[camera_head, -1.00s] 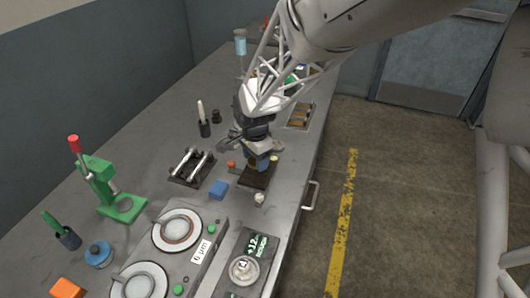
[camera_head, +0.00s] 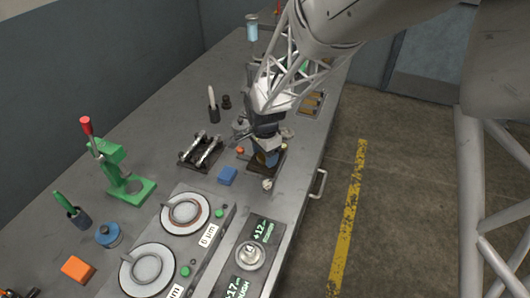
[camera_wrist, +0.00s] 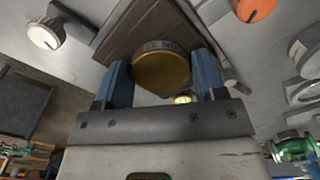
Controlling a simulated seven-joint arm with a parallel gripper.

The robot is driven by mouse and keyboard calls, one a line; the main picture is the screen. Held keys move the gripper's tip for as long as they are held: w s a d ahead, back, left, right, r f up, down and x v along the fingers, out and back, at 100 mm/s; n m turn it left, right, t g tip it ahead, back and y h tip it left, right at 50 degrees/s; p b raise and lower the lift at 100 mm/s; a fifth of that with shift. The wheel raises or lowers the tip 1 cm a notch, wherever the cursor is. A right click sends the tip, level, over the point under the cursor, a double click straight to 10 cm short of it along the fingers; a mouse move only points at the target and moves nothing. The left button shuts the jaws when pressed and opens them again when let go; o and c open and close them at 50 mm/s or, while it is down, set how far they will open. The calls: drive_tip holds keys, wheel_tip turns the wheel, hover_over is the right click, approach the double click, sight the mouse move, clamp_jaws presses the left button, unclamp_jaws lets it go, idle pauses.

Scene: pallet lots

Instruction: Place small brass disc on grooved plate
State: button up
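My gripper (camera_head: 266,158) is over the dark brown board (camera_head: 279,168) near the bench's right edge. In the wrist view its two blue fingers (camera_wrist: 160,82) stand on either side of a small brass disc (camera_wrist: 162,70), apparently touching it on both sides. The disc has lettering on its grey rim and a flat brass face. Whether it is clear of the board (camera_wrist: 135,38) cannot be told. Two round plates, an upper one (camera_head: 186,214) and a lower one (camera_head: 147,269), sit on a grey unit at front left. Grooves cannot be made out on either.
A rack with rods (camera_head: 200,150) stands left, a green press (camera_head: 124,180) farther left. A display panel (camera_head: 251,256) lies beside the plates.

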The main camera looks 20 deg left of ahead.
drive_tip(key=o, duration=0.3)
drive_tip(key=shift+o, duration=0.2)
drive_tip(key=shift+r, duration=0.1)
wheel_tip(320, 180, up, 12)
idle(0.6)
idle(0.6)
